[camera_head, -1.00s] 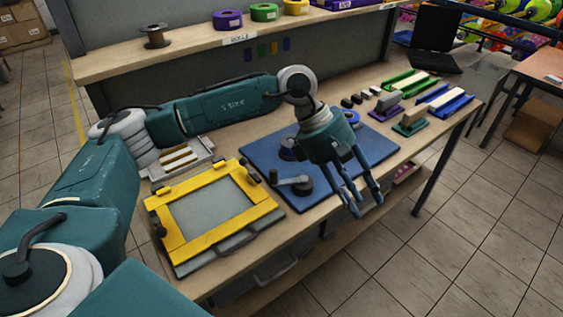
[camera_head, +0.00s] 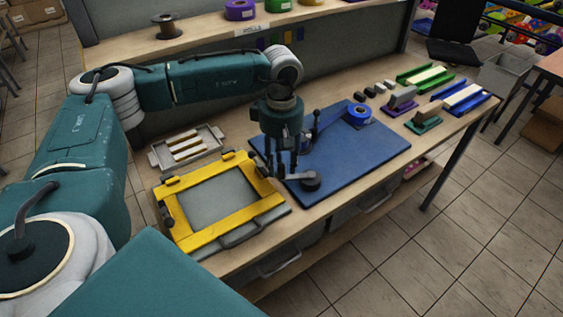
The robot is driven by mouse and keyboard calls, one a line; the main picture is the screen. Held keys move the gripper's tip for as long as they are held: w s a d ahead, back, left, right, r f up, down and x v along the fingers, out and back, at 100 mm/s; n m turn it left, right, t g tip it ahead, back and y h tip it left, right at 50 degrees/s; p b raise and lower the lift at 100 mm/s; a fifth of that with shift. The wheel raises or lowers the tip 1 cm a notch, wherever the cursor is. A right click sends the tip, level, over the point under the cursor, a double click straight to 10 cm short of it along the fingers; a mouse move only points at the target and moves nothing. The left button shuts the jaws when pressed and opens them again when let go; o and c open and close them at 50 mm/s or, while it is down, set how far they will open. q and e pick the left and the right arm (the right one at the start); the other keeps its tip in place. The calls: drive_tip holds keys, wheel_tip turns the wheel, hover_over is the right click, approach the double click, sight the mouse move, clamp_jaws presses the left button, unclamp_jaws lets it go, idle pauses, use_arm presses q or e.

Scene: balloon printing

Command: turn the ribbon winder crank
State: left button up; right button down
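The ribbon winder's blue base board (camera_head: 365,155) lies on the workbench. It carries a blue ribbon roll (camera_head: 358,115) at its far side and a grey crank hub (camera_head: 310,181) near its front left edge. The crank's arm and handle are mostly hidden behind my fingers. My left gripper (camera_head: 280,174) points straight down just left of the hub, at the board's left edge. Its fingers look apart, with gaps between them. I cannot tell whether they touch the crank handle. My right gripper is not in view.
A yellow frame (camera_head: 184,236) with a grey plate lies close to the left of my gripper. A grey tray (camera_head: 158,158) sits behind it. Green (camera_head: 421,72), purple and blue (camera_head: 476,107) holders stand to the right. A shelf (camera_head: 200,47) with rolls runs behind.

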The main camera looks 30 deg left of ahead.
use_arm(q)
drive_tip(key=shift+f, duration=0.8)
drive_tip(key=shift+d, duration=0.1)
clamp_jaws()
drive_tip(key=shift+w, duration=0.1)
